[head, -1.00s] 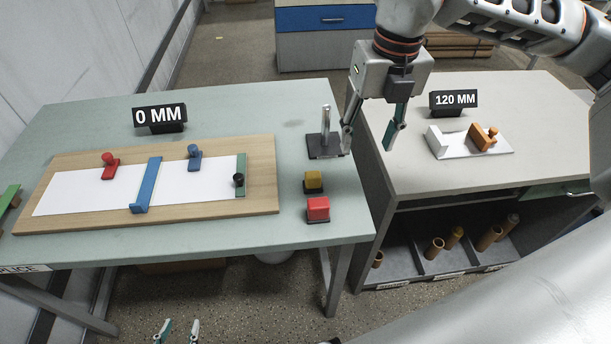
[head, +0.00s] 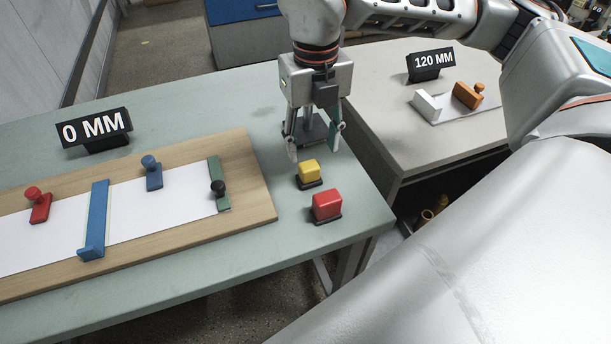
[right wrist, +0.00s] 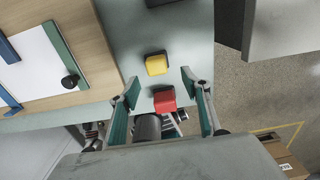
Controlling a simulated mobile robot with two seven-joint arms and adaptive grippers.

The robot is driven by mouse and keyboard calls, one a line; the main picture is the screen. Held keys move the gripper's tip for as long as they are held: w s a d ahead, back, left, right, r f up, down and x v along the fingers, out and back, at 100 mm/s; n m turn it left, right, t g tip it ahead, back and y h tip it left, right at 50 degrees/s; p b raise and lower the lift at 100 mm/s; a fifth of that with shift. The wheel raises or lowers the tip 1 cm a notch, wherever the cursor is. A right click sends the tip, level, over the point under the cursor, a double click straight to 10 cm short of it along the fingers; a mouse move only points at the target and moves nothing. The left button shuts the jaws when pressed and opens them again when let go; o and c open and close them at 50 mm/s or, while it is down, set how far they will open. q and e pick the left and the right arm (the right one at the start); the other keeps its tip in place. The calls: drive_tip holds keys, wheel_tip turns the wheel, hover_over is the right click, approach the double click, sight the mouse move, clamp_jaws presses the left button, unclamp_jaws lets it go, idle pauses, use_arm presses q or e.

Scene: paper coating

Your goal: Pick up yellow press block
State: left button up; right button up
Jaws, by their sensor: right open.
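The yellow press block (head: 308,171) sits on a dark base on the green-grey table, right of the wooden board. In the right wrist view the yellow block (right wrist: 156,64) lies just beyond the fingertips, roughly midway between them sideways. My right gripper (head: 316,147) points down, open and empty, above and a little behind the yellow block in the head view. The right wrist view shows its two spread fingers (right wrist: 160,84). My left gripper does not show in the head view.
A red block (head: 326,205) stands close in front of the yellow one. The wooden board (head: 258,190) with paper, clamps and a blue bar lies left. A second table (head: 395,90) stands right.

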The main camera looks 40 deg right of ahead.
sight(309, 165)
drive_tip(key=shift+f, duration=0.8)
drive_tip(key=f, duration=0.5)
drive_tip(key=shift+w+a+b, duration=0.2)
drive_tip(key=shift+w+b, duration=0.1)
drive_tip(key=shift+c, duration=0.3)
drive_tip(key=c, duration=1.2)
